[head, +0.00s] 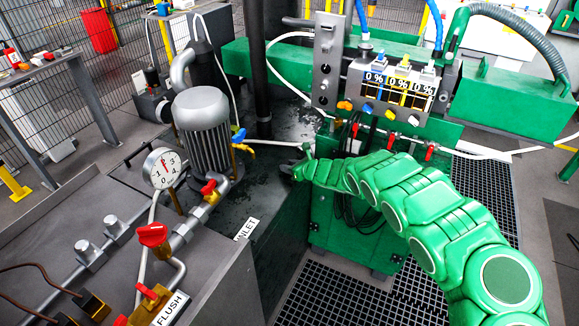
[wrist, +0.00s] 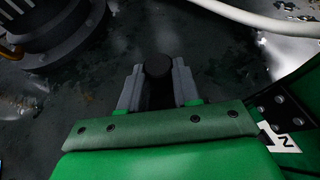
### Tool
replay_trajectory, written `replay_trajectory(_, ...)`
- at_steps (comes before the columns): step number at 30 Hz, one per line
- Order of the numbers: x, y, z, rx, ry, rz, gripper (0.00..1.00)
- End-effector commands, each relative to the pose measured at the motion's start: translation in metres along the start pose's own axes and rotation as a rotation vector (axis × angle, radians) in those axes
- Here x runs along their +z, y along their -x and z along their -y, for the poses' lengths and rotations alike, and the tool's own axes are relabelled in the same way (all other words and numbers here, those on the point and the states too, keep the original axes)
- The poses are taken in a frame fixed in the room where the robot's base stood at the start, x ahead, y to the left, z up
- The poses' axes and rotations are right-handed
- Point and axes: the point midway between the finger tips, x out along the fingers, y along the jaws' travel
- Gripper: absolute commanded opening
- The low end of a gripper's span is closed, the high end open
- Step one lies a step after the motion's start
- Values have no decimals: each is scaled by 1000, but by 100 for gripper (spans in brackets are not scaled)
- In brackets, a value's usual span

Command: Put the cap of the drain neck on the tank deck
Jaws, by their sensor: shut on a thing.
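My gripper (wrist: 158,84) shows in the wrist view with its two grey fingers shut on a round black cap (wrist: 158,66). The cap sits between the fingertips, over the dark, wet tank deck (wrist: 215,45); I cannot tell whether it touches the deck. In the head view my gripper (head: 287,170) is at the end of my green arm, low over the right side of the tank deck (head: 262,160). The cap is too small or hidden to make out there. I cannot make out the drain neck in either view.
A grey motor (head: 203,130) stands on the deck left of my gripper; a dark round base (wrist: 60,35) shows in the wrist view. A white hose (wrist: 265,20) crosses the deck. A green cabinet with valves (head: 390,95) stands behind my arm. A gauge (head: 162,168) is at left.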

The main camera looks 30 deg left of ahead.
Motion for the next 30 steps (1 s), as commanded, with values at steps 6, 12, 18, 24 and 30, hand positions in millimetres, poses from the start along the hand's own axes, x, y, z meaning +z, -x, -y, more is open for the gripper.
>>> replay_trajectory(6, -4, -2, 1, -1, -1, 0, 0)
replay_trajectory(12, -9, -4, 1, -1, -1, 0, 0)
replay_trajectory(18, -10, -4, 0, -1, -1, -1, 42)
replay_trajectory(24, -10, -5, -1, 2, 0, -2, 57)
replay_trajectory(30, -10, -5, -2, 3, 1, -2, 57)
